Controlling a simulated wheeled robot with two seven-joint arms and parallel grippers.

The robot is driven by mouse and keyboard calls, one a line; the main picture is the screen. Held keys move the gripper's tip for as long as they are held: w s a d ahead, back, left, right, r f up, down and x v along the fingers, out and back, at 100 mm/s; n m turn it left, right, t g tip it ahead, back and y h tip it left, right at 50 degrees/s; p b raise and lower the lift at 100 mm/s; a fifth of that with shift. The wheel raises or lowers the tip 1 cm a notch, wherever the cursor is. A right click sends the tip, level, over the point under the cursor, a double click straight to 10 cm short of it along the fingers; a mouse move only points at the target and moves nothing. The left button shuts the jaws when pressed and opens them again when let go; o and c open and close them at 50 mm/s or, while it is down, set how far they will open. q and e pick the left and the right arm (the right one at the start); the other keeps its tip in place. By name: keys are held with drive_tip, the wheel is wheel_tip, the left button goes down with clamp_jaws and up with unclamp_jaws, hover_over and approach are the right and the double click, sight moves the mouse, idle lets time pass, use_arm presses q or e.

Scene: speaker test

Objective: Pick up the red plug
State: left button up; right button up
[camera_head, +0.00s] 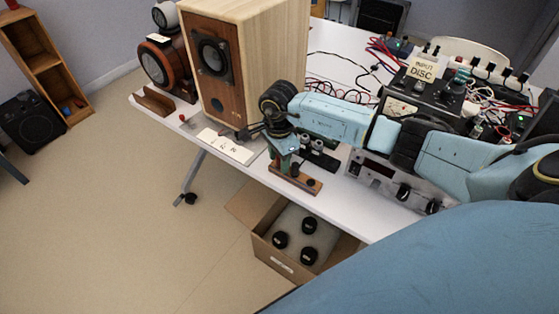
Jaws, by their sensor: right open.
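A small red piece (182,117), which looks like the red plug, is near the front left edge of the white table (358,217). It is too small to make out in detail. My right gripper (267,147) is open, in front of the wooden speaker (255,60) and above the table's front edge. It is well to the right of the red piece and apart from it. I see nothing held in it. My left gripper is out of view.
A white card (229,147) lies below the speaker. A wooden block with dark knobs (296,180) stands at the front edge. Behind my right arm are electronics (425,92) and tangled wires. An open cardboard box (283,262) is on the floor.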

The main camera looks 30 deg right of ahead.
drive_tip(key=shift+c, duration=0.4)
drive_tip(key=shift+r, duration=0.1)
clamp_jaws()
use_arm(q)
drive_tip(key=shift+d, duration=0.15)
use_arm(e)
drive_tip(key=shift+r, duration=0.1)
wheel_tip(320, 180, up, 8)
drive_tip(key=shift+r+p, duration=0.2)
drive_tip(key=shift+p, duration=0.3)
drive_tip(key=shift+r, duration=0.7)
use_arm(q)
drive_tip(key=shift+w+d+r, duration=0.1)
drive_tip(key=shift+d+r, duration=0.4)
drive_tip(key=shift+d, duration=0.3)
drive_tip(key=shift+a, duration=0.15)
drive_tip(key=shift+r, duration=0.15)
use_arm(e)
drive_tip(key=shift+r, duration=0.1)
